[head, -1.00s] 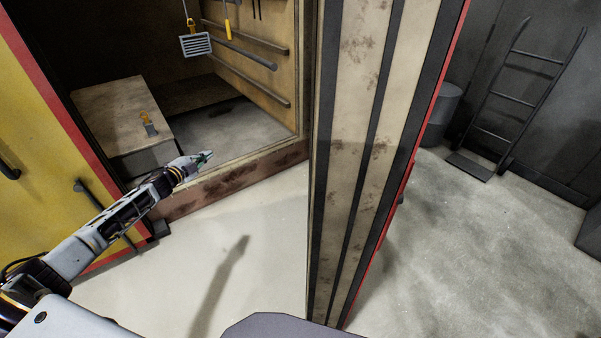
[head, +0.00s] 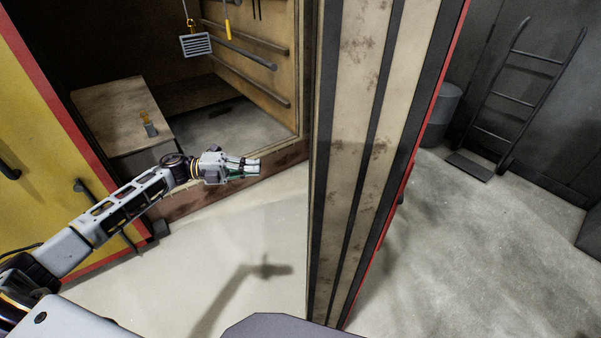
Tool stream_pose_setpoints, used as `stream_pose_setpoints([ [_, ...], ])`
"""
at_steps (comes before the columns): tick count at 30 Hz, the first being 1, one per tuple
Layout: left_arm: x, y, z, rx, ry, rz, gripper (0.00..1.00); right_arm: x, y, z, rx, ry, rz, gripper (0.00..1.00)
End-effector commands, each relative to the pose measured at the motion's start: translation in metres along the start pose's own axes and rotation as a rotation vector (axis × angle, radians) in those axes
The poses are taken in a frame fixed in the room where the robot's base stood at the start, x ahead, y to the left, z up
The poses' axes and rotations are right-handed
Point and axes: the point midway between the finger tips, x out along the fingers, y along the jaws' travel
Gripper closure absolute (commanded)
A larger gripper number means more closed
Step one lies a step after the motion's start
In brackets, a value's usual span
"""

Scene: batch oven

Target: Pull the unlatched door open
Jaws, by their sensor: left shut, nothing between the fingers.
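The oven door (head: 346,180) stands wide open, seen nearly edge-on, with a beige stained inner face, dark stripes and a red outer edge. The oven's interior (head: 215,95) shows to its left. My left gripper (head: 257,167) is shut and empty. It is in front of the oven's lower sill, left of the door and apart from it. My right gripper is not in view.
Inside the oven is a wooden table (head: 105,105) with a small yellow-handled tool (head: 149,123). A ladder (head: 520,95) and a grey bin (head: 441,112) stand at right. The floor (head: 470,250) right of the door is clear.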

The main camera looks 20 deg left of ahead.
Motion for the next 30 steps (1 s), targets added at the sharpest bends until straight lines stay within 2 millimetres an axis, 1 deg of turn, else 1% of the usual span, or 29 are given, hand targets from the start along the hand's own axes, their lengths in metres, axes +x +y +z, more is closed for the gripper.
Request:
stream_pose_setpoints([
  [3, 0.0, 0.0, -0.011, 0.003, 0.051, -0.001, 1.0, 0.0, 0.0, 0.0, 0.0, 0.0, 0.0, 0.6],
  [6, -0.001, -0.001, -0.015, 0.005, 0.07, -0.003, 1.0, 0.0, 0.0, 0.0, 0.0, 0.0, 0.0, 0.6],
  [20, 0.001, -0.001, -0.016, 0.007, 0.072, -0.004, 1.0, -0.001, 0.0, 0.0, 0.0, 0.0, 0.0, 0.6],
  [26, 0.013, -0.002, -0.017, 0.008, 0.073, -0.005, 1.0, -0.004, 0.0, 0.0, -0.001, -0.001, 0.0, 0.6],
  [30, 0.028, -0.002, -0.018, 0.007, 0.073, -0.005, 1.0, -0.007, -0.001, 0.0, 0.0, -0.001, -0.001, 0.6],
])
